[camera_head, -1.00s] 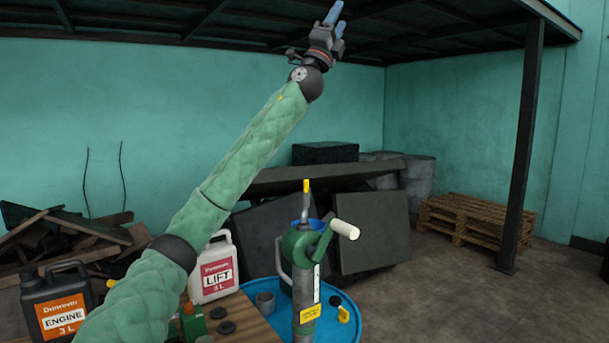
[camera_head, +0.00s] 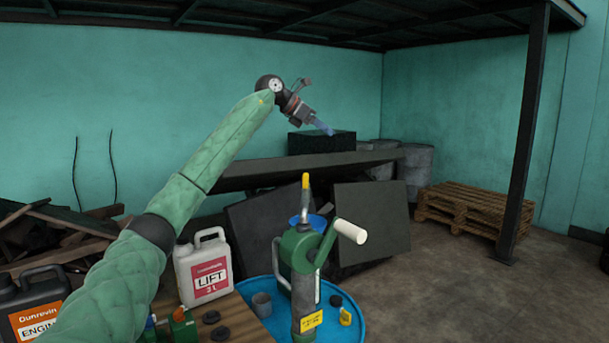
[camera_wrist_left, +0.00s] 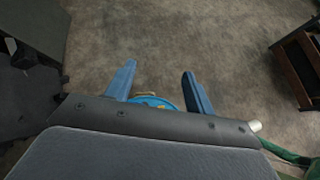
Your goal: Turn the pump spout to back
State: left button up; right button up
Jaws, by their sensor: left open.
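The hand pump (camera_head: 305,265) stands upright on the blue drum (camera_head: 345,325). It has a green head, a grey body with a yellow label, and a crank with a white handle (camera_head: 350,231). A yellow-tipped piece (camera_head: 305,190) rises above the head; I cannot tell surely whether it belongs to the spout. My left gripper (camera_head: 325,129) is above and behind the pump, pointing down to the right, empty and apart from it. In the left wrist view its blue fingers (camera_wrist_left: 158,90) are spread, with part of the blue drum top (camera_wrist_left: 152,101) between them. My right gripper does not show.
A white LIFT jug (camera_head: 203,268) and a dark ENGINE jug (camera_head: 35,305) stand left of the drum, with small caps and a grey cup (camera_head: 262,303) nearby. Dark panels (camera_head: 372,220) lean behind. Pallets (camera_head: 465,208) and a post (camera_head: 523,130) stand right; floor there is clear.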

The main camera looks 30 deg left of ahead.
pick_arm(q)
notch_tip(320, 180, down, 4)
jog(key=s+a+m+g+y, duration=0.1)
jog(key=s+a+g+y, duration=0.1)
jog(key=s+a+g, duration=0.1)
jog(key=m+g+y, duration=0.1)
jog(key=m+g, duration=0.1)
jog(key=g, duration=0.1)
send_over(306, 174)
jog(key=s+a, duration=0.1)
jog(key=a, duration=0.2)
notch_tip(306, 174, down, 3)
jog(key=p+x, duration=0.2)
jog(key=x, duration=0.3)
jog(key=shift+d+f+p, duration=0.15)
jog(key=shift+f+p, duration=0.15)
jog(key=shift+f, duration=0.05)
jog(key=shift+x, duration=0.9)
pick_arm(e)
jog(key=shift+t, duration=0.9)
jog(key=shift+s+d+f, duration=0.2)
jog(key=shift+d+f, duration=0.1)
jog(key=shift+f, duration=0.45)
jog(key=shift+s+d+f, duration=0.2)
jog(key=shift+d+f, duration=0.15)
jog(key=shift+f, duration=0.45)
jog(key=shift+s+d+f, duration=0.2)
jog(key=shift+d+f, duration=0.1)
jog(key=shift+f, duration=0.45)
